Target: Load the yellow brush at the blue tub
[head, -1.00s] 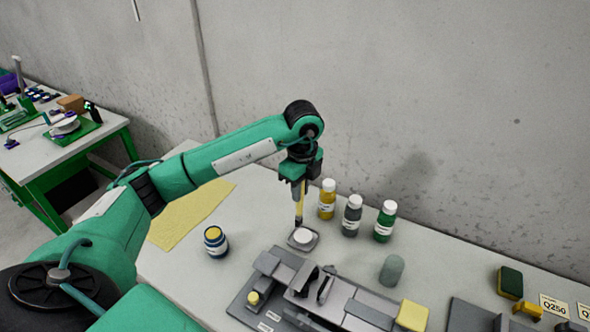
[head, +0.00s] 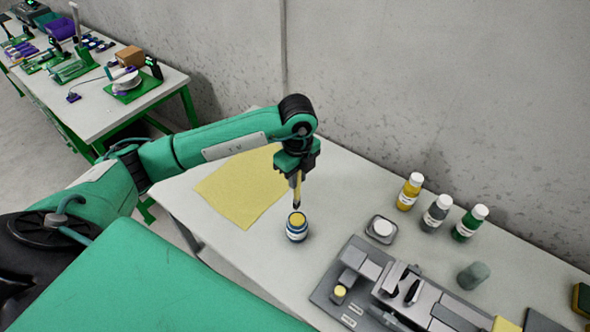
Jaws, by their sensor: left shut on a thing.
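My left gripper (head: 297,172) points down and is shut on the yellow brush (head: 298,188). The brush hangs upright with its dark tip at the bottom. The blue tub (head: 297,234) stands on the table just below, with a pale label band and a yellow top face. My right gripper is not in view.
A yellow cloth (head: 240,190) lies left of the tub. A small grey dish with a white disc (head: 382,228) and yellow, grey and green bottles (head: 437,212) stand to the right. A grey fixture (head: 400,295) fills the front right. A wall stands behind.

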